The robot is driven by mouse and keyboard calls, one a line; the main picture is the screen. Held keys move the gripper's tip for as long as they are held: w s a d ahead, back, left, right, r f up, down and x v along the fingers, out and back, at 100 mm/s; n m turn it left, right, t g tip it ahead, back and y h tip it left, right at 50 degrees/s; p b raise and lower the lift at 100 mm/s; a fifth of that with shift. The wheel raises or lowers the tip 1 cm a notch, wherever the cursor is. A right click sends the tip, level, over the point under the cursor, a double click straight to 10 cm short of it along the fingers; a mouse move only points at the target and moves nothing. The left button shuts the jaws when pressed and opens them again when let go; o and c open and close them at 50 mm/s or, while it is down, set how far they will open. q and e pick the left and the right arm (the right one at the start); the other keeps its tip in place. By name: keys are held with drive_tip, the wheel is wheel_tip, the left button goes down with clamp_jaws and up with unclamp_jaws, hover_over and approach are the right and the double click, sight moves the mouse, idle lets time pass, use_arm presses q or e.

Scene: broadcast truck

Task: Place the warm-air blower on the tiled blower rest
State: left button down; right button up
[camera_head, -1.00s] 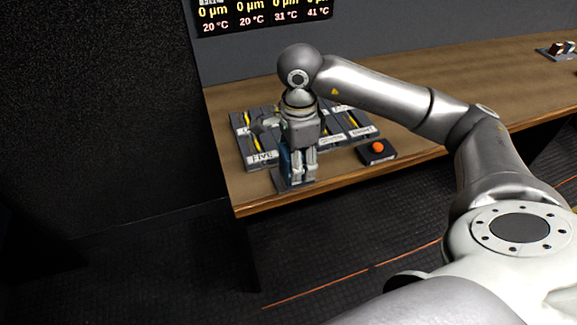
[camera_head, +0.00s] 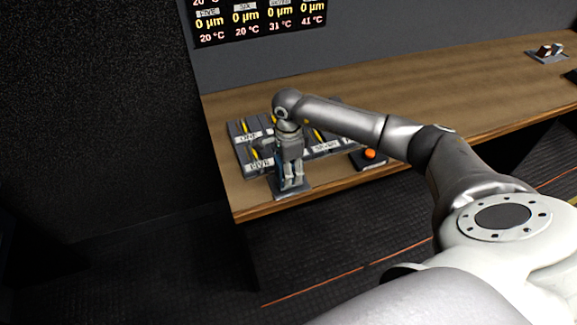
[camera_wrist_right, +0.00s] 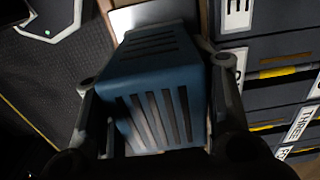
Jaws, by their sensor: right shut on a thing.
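The warm-air blower is a blue box with dark slots (camera_wrist_right: 155,70); it fills the middle of the right wrist view. My right gripper (camera_head: 291,182) is shut on it, with one finger on each side in the right wrist view (camera_wrist_right: 155,95). In the head view the gripper points down and hides most of the blower. A grey plate (camera_head: 301,191), which looks like the blower rest, lies under the gripper near the table's front left corner. A pale surface (camera_wrist_right: 150,14) shows beyond the blower. I cannot tell whether the blower touches the plate. My left gripper is not in view.
Dark labelled trays with yellow strips (camera_head: 258,163) lie close behind and right of the gripper. A box with an orange button (camera_head: 370,154) is to their right. The wooden table (camera_head: 420,95) is mostly clear rightward, with a small stand (camera_head: 548,54) at the far right.

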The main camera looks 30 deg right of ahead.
drive_tip(key=shift+w+f, duration=0.1)
drive_tip(key=shift+f, duration=0.35)
drive_tip(key=o, duration=1.4)
drive_tip(key=shift+r, duration=0.25)
wheel_tip(320, 180, up, 10)
drive_tip(key=b, duration=0.4)
drive_tip(key=shift+r, duration=0.9)
